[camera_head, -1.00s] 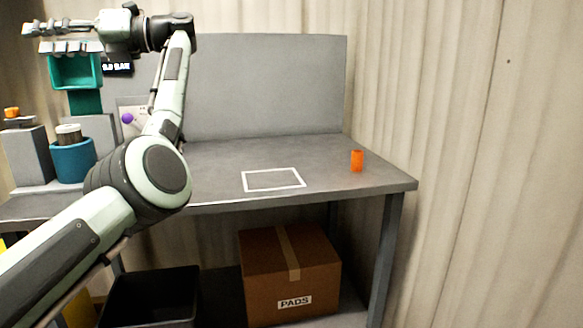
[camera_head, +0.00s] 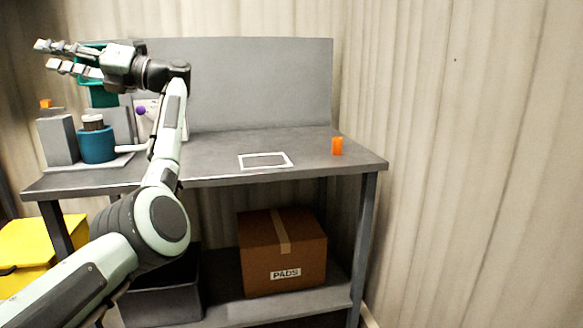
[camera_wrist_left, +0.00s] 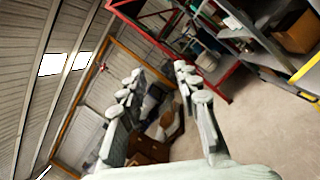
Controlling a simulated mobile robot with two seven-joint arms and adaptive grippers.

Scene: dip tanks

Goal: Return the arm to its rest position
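My left arm comes in from the lower left of the head view. Its left gripper (camera_head: 68,57) is raised at the upper left, in front of a green container (camera_head: 103,97), its fingers pointing left. The fingers are apart with nothing between them. In the left wrist view the same gripper (camera_wrist_left: 157,78) shows two spread fingers with open room beyond them. My right gripper is in neither view.
Below are a cardboard box (camera_head: 262,252) marked PADS and a black bin (camera_head: 165,305). A yellow container (camera_head: 30,240) stands at left.

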